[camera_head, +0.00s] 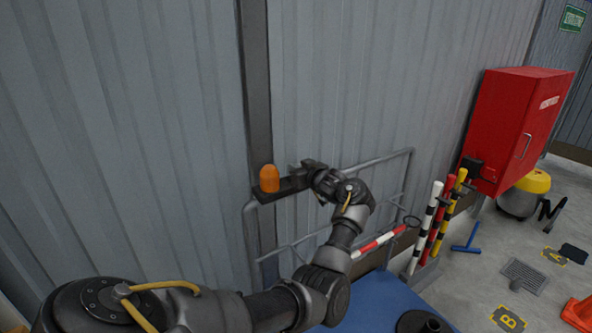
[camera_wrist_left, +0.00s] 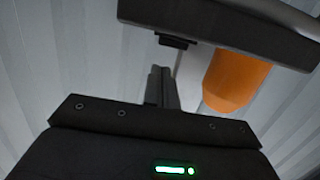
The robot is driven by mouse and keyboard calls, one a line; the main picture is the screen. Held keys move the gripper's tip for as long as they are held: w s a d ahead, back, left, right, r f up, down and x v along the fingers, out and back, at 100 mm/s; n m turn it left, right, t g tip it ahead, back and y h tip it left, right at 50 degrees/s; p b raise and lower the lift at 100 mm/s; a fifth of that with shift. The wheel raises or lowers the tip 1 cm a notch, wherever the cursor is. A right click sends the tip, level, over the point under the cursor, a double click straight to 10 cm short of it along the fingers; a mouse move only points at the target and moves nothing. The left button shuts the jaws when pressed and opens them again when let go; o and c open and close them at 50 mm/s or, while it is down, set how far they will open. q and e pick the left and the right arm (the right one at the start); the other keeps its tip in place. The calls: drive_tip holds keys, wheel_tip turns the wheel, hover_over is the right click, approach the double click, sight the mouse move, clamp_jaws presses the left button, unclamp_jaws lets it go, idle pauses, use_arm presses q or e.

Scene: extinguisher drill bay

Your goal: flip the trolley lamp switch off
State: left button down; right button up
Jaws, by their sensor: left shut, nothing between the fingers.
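The orange trolley lamp (camera_head: 269,178) stands on a dark bar (camera_head: 266,197) at the left end of the trolley's grey rail frame (camera_head: 248,235). My left gripper (camera_head: 303,172) is at the bar, just right of the lamp. In the left wrist view the lamp (camera_wrist_left: 236,80) and bar (camera_wrist_left: 225,27) lie beyond my fingers (camera_wrist_left: 160,78), which are shut and empty. A small dark block (camera_wrist_left: 176,41) on the bar's edge, possibly the switch, is just past the fingertips. I cannot tell whether they touch it, nor its position. My right gripper is out of view.
The trolley has a blue deck (camera_head: 385,298). A corrugated grey wall (camera_head: 180,130) is close behind it. Striped posts (camera_head: 432,222), a red cabinet (camera_head: 515,125) and a yellow-topped drum (camera_head: 525,190) stand to the right. Some floor there is clear.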

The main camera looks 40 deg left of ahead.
use_arm(q)
drive_tip(key=s+d+r+b, duration=0.2)
drive_tip(key=d+r, duration=0.3)
drive_tip(key=d, duration=0.4)
drive_tip(key=shift+s+b, duration=0.15)
drive_tip(key=shift+b, duration=0.3)
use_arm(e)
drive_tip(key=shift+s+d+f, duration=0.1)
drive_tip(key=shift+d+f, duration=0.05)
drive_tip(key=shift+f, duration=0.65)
